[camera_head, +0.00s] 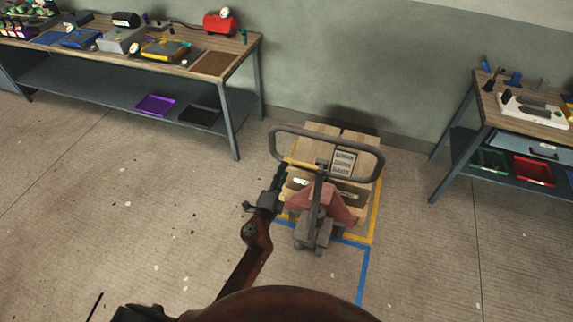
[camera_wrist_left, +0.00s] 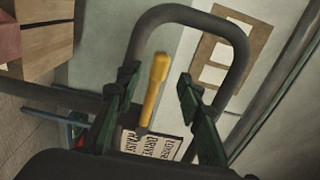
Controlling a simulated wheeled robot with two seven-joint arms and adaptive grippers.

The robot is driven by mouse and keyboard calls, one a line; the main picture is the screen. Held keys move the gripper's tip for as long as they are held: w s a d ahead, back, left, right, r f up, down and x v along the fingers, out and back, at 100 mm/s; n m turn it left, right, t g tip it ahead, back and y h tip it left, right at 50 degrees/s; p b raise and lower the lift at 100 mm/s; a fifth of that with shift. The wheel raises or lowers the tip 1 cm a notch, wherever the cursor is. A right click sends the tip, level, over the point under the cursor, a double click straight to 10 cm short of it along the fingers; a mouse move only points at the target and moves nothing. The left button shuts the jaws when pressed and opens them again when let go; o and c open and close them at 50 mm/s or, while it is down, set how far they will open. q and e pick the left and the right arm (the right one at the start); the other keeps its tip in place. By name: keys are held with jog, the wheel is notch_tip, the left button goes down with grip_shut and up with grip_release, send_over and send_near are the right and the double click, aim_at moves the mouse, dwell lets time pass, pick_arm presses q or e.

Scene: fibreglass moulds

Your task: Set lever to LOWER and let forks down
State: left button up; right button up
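The pallet truck (camera_head: 325,205) stands upright with a red body and a grey loop handle (camera_head: 372,150). In the left wrist view the handle loop (camera_wrist_left: 235,35) arches around a yellow lever (camera_wrist_left: 157,78). A white label (camera_wrist_left: 160,145) beside the lever's lower end carries words that seem to read LOWER, DRIVE, RAISE. My left gripper (camera_head: 281,176) is at the left side of the handle; its dark green fingers (camera_wrist_left: 157,95) are apart, with the lever between them in the picture. I cannot tell whether either finger touches it. The forks are hidden. My right gripper is out of view.
Boxes (camera_head: 362,142) stand just behind the handle, near the wall. Yellow and blue floor lines (camera_head: 363,275) mark the spot. A workbench (camera_head: 130,62) is at the left and another bench (camera_head: 540,125) at the right. The floor between is open.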

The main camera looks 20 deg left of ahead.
aim_at(303, 164)
pick_arm(q)
jog(key=shift+w, duration=2.15)
jog(key=shift+c, duration=0.2)
grip_shut()
